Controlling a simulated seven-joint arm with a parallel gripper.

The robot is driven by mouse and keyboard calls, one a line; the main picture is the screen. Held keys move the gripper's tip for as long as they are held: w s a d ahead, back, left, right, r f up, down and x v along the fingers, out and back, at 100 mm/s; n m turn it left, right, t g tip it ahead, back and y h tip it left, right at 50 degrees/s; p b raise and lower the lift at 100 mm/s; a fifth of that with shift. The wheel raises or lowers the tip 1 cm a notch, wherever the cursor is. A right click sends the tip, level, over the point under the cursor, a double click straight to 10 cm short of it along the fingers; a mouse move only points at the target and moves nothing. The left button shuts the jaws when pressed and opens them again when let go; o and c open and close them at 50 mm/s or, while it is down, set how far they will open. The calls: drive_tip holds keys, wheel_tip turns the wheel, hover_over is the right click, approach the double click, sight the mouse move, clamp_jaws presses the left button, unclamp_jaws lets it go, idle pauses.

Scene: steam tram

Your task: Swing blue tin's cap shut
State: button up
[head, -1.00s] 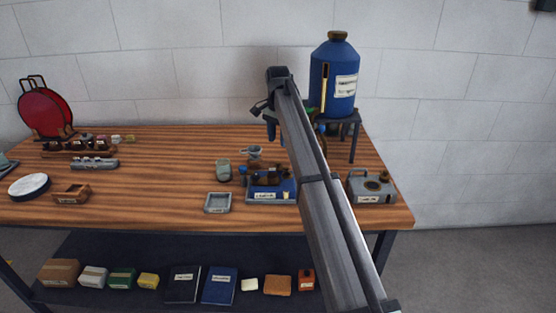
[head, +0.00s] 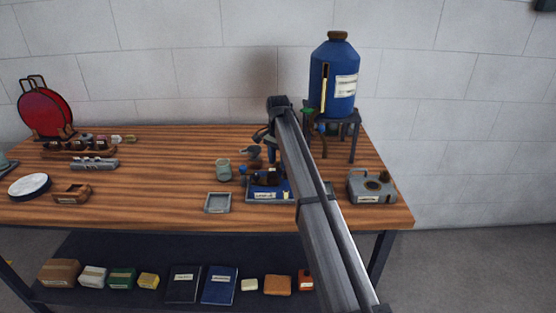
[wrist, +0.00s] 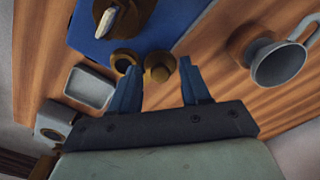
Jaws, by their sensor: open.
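The blue tin (head: 267,190) stands on the table near its front edge, partly behind my arm; its blue top fills the upper part of the wrist view (wrist: 150,35). A brown-rimmed round opening (wrist: 123,60) shows on its near side. Beside it is a brown round part that looks like the cap (wrist: 158,66), standing open and apart from the opening. My gripper (wrist: 161,88) is open and empty, its two blue fingers spread on either side of the cap. I cannot tell whether either finger touches it. In the head view my gripper (head: 269,150) hangs just above and behind the tin.
A grey funnel (wrist: 278,63) and a greenish cup (head: 223,170) stand close by. A square grey dish (head: 217,202) lies left of the tin, a grey can (head: 371,188) right. A large blue tank (head: 334,80) stands on a dark stand behind. The table's left centre is clear.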

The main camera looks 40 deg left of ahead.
clamp_jaws()
idle(0.5)
drive_tip(key=n, duration=0.3)
drive_tip(key=s+d+n, duration=0.1)
drive_tip(key=shift+n, duration=0.4)
drive_tip(key=n, duration=0.2)
drive_tip(key=d+n, duration=0.1)
drive_tip(key=n, duration=0.1)
drive_tip(key=shift+d+n, duration=0.15)
drive_tip(key=shift+n, duration=0.15)
drive_tip(key=n, duration=0.2)
drive_tip(key=d+n, duration=0.1)
drive_tip(key=n, duration=0.1)
drive_tip(key=shift+d+n, duration=0.1)
drive_tip(key=shift+n, duration=0.2)
drive_tip(key=shift+w+d+n, duration=0.15)
drive_tip(key=shift+d+n, duration=0.05)
drive_tip(key=shift+n, duration=0.65)
drive_tip(key=shift+w+d+n, duration=0.1)
drive_tip(key=shift+d+n, duration=0.1)
drive_tip(key=shift+n, duration=0.7)
drive_tip(key=shift+w+d+n, duration=0.15)
drive_tip(key=shift+d+n, duration=0.05)
drive_tip(key=shift+n, duration=0.65)
